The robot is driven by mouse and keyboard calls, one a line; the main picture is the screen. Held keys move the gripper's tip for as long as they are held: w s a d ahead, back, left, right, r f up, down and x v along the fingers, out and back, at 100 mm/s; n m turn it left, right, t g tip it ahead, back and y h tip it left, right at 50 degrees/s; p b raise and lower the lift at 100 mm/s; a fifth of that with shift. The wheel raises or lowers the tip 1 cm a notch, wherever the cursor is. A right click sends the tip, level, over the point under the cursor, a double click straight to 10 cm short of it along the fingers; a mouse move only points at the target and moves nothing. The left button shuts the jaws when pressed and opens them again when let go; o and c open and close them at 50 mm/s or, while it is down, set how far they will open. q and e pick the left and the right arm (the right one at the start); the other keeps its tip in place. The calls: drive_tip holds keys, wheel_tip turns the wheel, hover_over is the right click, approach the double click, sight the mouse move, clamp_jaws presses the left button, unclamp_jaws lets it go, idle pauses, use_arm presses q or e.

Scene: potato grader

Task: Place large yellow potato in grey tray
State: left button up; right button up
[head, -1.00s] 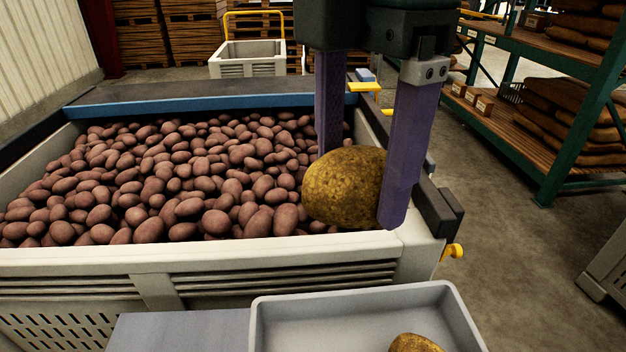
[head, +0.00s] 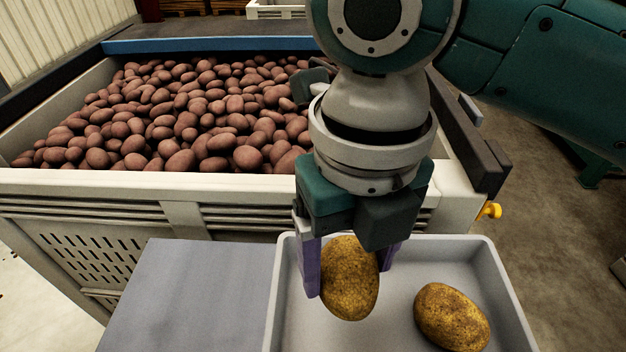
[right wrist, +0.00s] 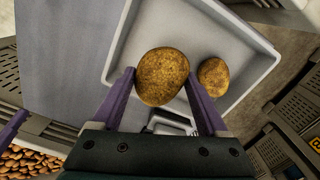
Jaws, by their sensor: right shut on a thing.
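My right gripper (head: 350,268) is shut on a large yellow-brown potato (head: 350,285), with its purple fingers on either side of it. The held potato is over the left part of the grey tray (head: 498,265); I cannot tell whether it touches the floor. A second yellow potato (head: 452,318) lies in the tray to the right of the held one. The right wrist view shows the held potato (right wrist: 162,75) between the fingertips, with the second potato (right wrist: 213,76) beside it in the tray (right wrist: 125,45). My left gripper is not seen.
A large pale crate (head: 150,185) full of reddish potatoes (head: 190,115) stands behind the tray. A flat grey surface (head: 185,295) lies left of the tray and looks empty. A yellow knob (head: 490,210) sticks out at the crate's right corner.

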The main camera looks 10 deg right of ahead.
wheel_tip(320, 180, down, 7)
drive_tip(key=shift+f+b, duration=0.1)
drive_tip(key=shift+b, duration=0.5)
drive_tip(key=shift+f+b, duration=0.5)
drive_tip(key=shift+f, duration=1.5)
drive_tip(key=shift+f, duration=0.1)
drive_tip(key=o, duration=1.4)
